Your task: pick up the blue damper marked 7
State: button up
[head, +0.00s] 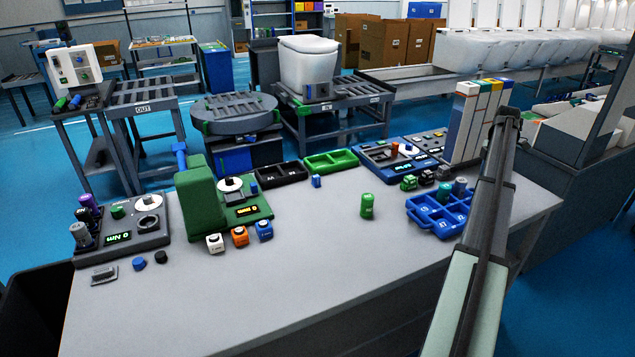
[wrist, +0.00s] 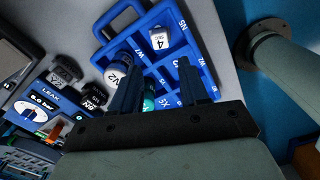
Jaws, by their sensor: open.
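The blue compartment tray (head: 436,226) stands at the right of the bench, and its rim (wrist: 113,14) shows under my gripper (wrist: 158,62) in the wrist view. A dark blue cylinder with a white-marked top (wrist: 117,72) stands beside the left finger; it may be the blue damper, but I cannot read its mark surely. A teal cylinder (wrist: 149,100) shows between the fingers, lower down. My gripper is open, and nothing is visibly clamped. Its fingers hide part of the tray.
A white-topped block marked 4 (wrist: 161,40) sits in the tray. Upright binders (head: 470,120) rise behind the tray.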

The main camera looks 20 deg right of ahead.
jog(key=o, duration=0.3)
jog(key=n+h, duration=0.2)
jog(key=n, duration=0.3)
send_over(316, 176)
jog(key=a, duration=0.2)
jog(key=f, duration=0.4)
jog(key=d+f, duration=0.1)
jog(key=f, duration=0.3)
jog(key=d+f, duration=0.1)
jog(key=f, duration=0.4)
